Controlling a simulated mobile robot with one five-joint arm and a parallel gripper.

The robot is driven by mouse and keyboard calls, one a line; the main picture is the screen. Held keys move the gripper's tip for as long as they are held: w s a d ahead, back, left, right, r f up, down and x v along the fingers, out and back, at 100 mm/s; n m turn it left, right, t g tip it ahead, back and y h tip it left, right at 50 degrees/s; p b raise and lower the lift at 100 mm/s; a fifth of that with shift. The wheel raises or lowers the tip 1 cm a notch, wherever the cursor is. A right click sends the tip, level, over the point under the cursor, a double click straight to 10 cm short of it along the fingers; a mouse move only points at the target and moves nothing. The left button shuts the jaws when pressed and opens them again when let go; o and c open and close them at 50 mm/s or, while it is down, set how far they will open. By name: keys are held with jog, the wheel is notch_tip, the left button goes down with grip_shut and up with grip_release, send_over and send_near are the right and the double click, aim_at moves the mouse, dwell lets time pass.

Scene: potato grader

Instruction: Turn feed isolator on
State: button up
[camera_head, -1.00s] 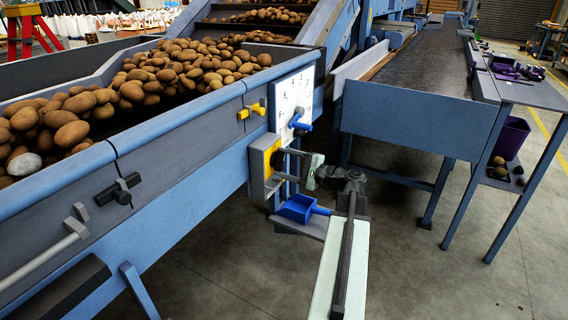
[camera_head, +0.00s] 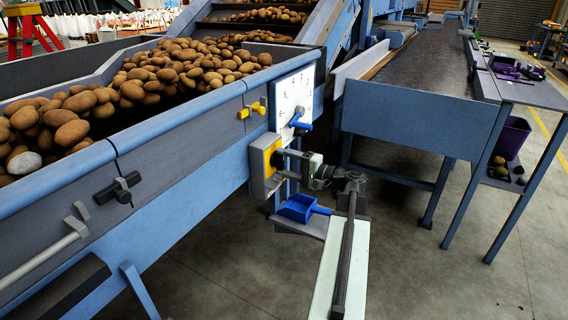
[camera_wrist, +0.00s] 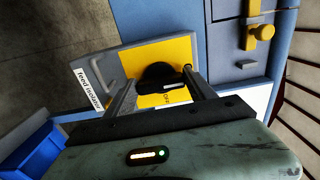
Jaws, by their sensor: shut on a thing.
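The feed isolator (camera_head: 258,183) is a grey box with a yellow face on the side of the potato hopper, below the white dial plate. In the wrist view its yellow face (camera_wrist: 178,50) fills the middle, with a "feed isolator" label (camera_wrist: 89,89) on the grey border. A black rotary knob (camera_wrist: 157,75) stands out from that face. My gripper (camera_wrist: 160,88) is shut on the knob, one finger on each side of it.
A white dial plate (camera_head: 284,96) with a blue pointer handle (camera_head: 300,119) is just above. A yellow latch (camera_head: 252,110) and a black handle (camera_head: 120,190) sit along the hopper side. A blue scoop (camera_head: 298,208) lies below the isolator. Open floor is at lower right.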

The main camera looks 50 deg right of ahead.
jog(key=o, duration=1.4)
jog(key=v, duration=0.8)
jog(key=shift+a, duration=0.1)
jog(key=shift+f, duration=0.1)
